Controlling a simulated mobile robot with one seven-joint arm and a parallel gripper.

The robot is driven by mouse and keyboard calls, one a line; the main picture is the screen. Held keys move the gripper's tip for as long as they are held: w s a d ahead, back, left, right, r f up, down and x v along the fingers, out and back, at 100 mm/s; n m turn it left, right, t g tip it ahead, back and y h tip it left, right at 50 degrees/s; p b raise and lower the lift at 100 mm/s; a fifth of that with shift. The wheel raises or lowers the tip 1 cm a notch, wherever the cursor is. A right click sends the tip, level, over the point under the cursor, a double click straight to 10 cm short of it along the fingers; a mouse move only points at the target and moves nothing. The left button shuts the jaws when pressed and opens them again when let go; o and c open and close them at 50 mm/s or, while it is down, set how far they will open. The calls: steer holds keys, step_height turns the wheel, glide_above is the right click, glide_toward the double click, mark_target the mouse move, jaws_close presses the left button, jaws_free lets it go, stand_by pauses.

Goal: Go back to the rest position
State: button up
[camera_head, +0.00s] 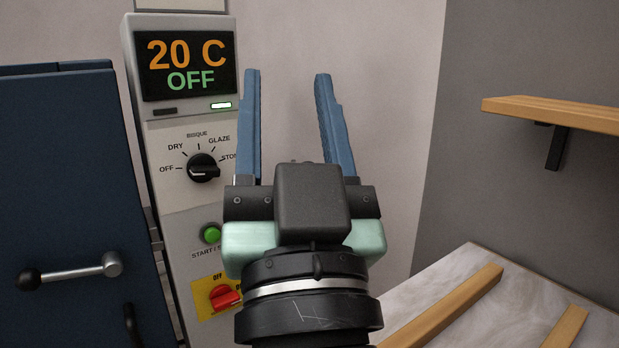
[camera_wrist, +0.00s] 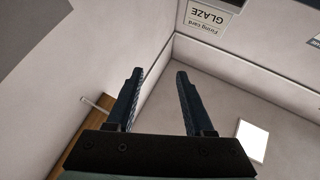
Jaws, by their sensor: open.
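My gripper (camera_head: 288,110) is raised in the middle of the head view, fingers pointing up. Its two blue fingers are spread apart with nothing between them. It is in front of the pale wall, just right of the kiln control panel (camera_head: 172,200). In the wrist view, the gripper (camera_wrist: 160,75) also shows open and empty, with walls beyond it. The panel's display (camera_head: 187,66) reads 20 C and OFF. The gripper hides part of the panel's right edge.
A dark blue kiln door (camera_head: 70,190) with a metal handle (camera_head: 75,270) stands at the left. A wooden shelf (camera_head: 555,112) is on the right wall. A pale worktop (camera_head: 500,310) with wooden strips lies below it. A firing card (camera_wrist: 208,14) hangs on a wall.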

steer(key=s+r+t+h+p, duration=0.1)
steer(key=s+r+p, duration=0.1)
steer(key=r+p, duration=1.2)
steer(key=s+d+r+t+h+p, duration=0.1)
steer(key=s+r+h+p, duration=0.1)
steer(key=r+p, duration=1.2)
step_height(320, 180, up, 6)
steer(key=shift+s+d, duration=0.15)
steer(key=shift+s, duration=0.15)
